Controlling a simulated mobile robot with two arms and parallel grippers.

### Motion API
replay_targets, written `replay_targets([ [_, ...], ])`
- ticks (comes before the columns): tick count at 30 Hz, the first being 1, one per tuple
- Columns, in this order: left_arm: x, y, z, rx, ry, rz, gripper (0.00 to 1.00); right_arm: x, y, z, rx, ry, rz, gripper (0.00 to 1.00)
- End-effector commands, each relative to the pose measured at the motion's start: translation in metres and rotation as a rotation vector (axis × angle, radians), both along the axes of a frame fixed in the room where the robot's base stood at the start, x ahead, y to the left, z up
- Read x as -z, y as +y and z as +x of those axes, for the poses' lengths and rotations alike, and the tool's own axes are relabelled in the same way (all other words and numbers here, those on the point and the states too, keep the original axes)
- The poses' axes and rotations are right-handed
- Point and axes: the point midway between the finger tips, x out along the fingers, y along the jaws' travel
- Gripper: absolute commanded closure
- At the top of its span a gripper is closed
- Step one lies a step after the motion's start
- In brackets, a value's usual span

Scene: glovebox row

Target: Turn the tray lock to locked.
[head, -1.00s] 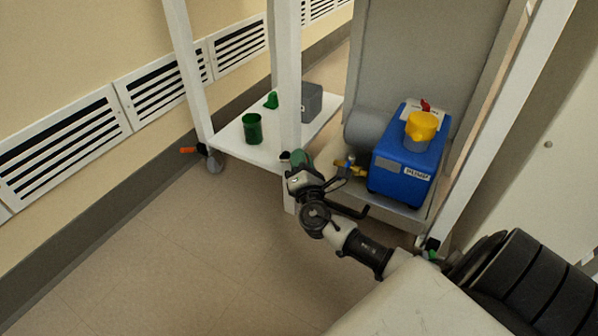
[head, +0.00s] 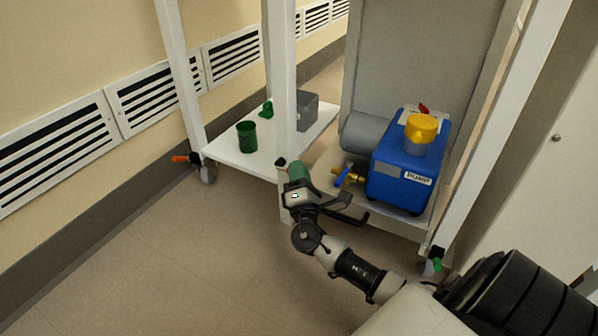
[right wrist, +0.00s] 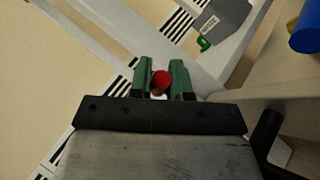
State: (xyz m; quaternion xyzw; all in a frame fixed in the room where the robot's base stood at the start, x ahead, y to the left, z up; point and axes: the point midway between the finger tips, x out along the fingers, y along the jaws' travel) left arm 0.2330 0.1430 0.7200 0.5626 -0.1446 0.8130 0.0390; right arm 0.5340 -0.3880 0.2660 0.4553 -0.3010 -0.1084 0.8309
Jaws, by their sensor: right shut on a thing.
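My right gripper (head: 296,170) is in front of the white front post of the cart, left of the blue pump. In the right wrist view, its green fingers (right wrist: 163,77) are shut on a small red round piece (right wrist: 161,83). The head view does not show this piece, as the gripper hides it. I cannot tell whether it is the tray lock, or which way any lock is turned. My left gripper is not in view.
The white lower shelf (head: 228,153) holds a green cup (head: 247,137) and a grey box (head: 306,112). The blue pump (head: 398,180) with a yellow cap (head: 421,128) stands right of my gripper, near a brass valve (head: 350,177). Open floor lies at left.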

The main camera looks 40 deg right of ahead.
Motion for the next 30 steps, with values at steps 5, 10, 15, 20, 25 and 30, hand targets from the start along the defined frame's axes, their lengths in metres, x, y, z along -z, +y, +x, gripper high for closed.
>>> replay_targets([
  [5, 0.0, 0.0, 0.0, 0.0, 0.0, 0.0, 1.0, 0.001, 0.001, 0.0, -0.001, 0.002, 0.0, 0.64],
  [10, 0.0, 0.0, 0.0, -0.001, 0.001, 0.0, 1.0, 0.001, 0.001, 0.0, -0.001, 0.002, 0.0, 0.57],
  [15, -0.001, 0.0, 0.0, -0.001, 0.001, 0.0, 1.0, 0.001, 0.001, -0.001, -0.001, 0.002, 0.0, 0.57],
  [20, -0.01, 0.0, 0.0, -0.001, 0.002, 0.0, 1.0, 0.006, 0.009, -0.015, 0.0, 0.006, 0.0, 0.57],
  [25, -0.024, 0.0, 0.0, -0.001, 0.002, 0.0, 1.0, 0.019, 0.024, -0.043, -0.001, 0.007, 0.001, 0.57],
  [30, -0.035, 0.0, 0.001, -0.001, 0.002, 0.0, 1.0, 0.032, 0.039, -0.068, -0.001, 0.007, 0.0, 0.57],
])
